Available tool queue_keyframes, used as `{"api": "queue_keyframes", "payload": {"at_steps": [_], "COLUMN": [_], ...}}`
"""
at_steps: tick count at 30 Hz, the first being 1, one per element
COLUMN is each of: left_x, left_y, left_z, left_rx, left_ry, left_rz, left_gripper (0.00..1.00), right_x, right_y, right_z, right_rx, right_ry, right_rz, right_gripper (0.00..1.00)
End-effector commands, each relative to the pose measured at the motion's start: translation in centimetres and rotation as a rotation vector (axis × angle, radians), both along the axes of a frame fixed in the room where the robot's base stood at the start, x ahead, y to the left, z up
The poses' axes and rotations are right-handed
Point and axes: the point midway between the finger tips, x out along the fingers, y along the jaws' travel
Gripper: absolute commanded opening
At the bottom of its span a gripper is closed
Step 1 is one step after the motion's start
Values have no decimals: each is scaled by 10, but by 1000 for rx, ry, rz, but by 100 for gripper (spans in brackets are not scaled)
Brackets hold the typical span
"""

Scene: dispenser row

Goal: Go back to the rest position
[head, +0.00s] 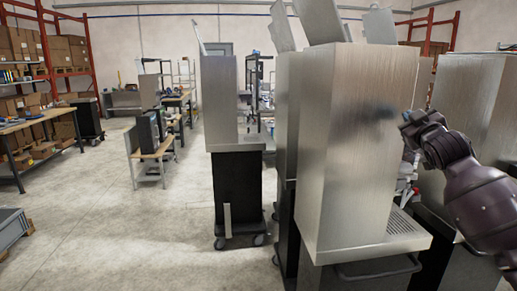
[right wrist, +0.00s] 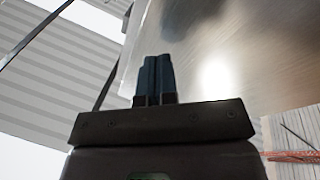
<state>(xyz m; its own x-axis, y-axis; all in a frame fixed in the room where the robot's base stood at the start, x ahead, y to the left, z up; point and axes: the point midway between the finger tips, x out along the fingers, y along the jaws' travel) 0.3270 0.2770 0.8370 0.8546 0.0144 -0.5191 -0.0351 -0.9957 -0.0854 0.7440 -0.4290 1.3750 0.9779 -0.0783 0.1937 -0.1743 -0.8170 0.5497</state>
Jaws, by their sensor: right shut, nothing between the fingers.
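My right gripper (head: 408,122) is at the right of the head view, beside the brushed steel side of the nearest dispenser (head: 340,140). A dark smudge, perhaps its reflection, shows on the steel. In the right wrist view its two dark fingers (right wrist: 154,78) are together with nothing between them. The steel panel (right wrist: 220,60) fills the upper right of that view; I cannot tell whether the fingers touch it. My left gripper is not in view.
Another dispenser (head: 219,105) stands on a black wheeled cabinet (head: 237,190) further back, and one more (head: 475,100) is at the right behind my arm. Workbenches (head: 30,122) and red shelving (head: 90,50) stand at the left. The concrete floor (head: 130,235) at front left is mostly clear.

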Motion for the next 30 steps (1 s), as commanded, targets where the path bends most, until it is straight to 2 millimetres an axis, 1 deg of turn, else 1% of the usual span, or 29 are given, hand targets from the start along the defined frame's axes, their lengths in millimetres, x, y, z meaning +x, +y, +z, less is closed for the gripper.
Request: {"api": "queue_keyframes", "payload": {"at_steps": [1,2,3,5,6,8,9,11,12,14,15,17,18,20,21,23,24,26,27,29,30], "left_x": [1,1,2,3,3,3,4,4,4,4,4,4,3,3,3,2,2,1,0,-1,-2], "left_y": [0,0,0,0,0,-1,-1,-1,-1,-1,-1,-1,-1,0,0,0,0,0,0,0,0], "left_z": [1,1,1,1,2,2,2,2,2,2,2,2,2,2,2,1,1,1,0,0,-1], "left_rx": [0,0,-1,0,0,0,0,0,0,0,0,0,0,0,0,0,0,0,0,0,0], "left_ry": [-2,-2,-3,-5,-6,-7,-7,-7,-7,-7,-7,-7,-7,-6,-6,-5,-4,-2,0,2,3], "left_rz": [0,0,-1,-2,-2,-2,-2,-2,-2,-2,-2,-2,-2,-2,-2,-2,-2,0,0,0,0], "left_gripper": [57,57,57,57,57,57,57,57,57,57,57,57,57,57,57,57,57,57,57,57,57], "right_x": [-5,-9,-14,-24,-32,-44,-54,-70,-81,-99,-111,-131,-144,-165,-180,-202,-217,-239,-255,-279,-295], "right_y": [14,22,31,45,53,66,74,85,92,102,109,117,122,130,134,140,143,148,150,154,156], "right_z": [-35,-51,-73,-105,-125,-156,-175,-204,-222,-250,-267,-292,-308,-332,-347,-369,-384,-404,-418,-439,-452], "right_rx": [9,15,22,38,48,66,80,101,116,141,158,183,202,231,251,282,305,339,363,399,422], "right_ry": [21,29,41,58,70,90,103,124,141,165,182,210,229,260,284,321,346,385,411,454,483], "right_rz": [28,44,62,89,105,127,141,157,166,179,184,188,189,187,183,175,167,153,142,123,108], "right_gripper": [0,0,0,0,0,0,0,0,0,0,0,0,0,0,0,0,0,0,0,0,0]}}
